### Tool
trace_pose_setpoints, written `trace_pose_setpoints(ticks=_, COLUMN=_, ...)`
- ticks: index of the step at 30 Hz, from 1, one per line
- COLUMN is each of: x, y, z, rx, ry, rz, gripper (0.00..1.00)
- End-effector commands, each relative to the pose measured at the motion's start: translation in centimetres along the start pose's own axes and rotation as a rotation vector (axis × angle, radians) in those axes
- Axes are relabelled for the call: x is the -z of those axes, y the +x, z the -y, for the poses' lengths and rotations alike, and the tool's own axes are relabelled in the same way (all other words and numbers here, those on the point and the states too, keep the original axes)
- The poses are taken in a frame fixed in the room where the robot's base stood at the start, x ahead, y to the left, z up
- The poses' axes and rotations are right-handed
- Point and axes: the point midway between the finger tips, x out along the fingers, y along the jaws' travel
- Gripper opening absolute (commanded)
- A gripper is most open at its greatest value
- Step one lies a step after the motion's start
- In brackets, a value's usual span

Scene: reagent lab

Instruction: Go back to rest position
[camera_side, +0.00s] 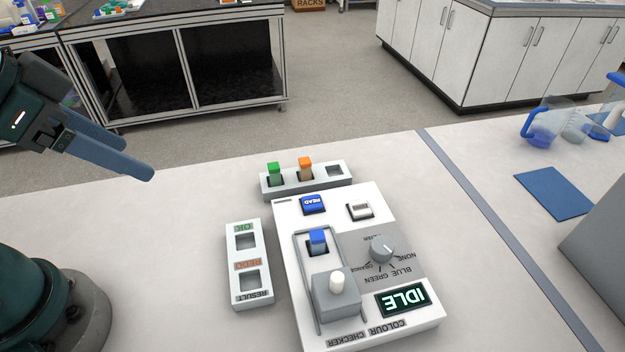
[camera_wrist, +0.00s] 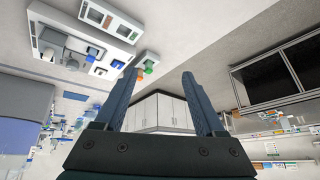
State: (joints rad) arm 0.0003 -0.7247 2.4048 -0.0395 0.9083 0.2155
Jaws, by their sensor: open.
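My gripper (camera_side: 128,160) is at the upper left of the side view, raised above the bench and well to the left of the devices. Its two blue fingers are apart with nothing between them; they also show in the wrist view (camera_wrist: 157,88). The colour checker (camera_side: 365,330) sits on the bench with its screen reading IDLE. A blue-capped vial (camera_side: 318,238) stands in its slot. A rack (camera_side: 313,180) behind it holds a green-capped vial (camera_side: 274,169) and an orange-capped vial (camera_side: 305,164); its right slot is empty.
A result tray (camera_side: 249,252) with two empty slots, marked OK and REDO, stands left of the checker. A blue mat (camera_side: 555,192) and a blue-handled clear jug (camera_side: 545,125) are at the right. The bench between my gripper and the devices is clear.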

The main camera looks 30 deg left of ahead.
Motion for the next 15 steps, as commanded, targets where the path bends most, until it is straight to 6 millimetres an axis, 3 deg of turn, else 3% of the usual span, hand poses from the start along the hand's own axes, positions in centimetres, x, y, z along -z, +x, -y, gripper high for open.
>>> trace_pose_setpoints(ticks=4, x=-3.0, y=1.3, z=0.1, rx=0.021, ry=-0.131, rz=0.068, gripper=0.72)
trace_pose_setpoints(ticks=15, x=-2.9, y=1.3, z=0.2, rx=0.026, ry=-0.194, rz=0.065, gripper=0.72)
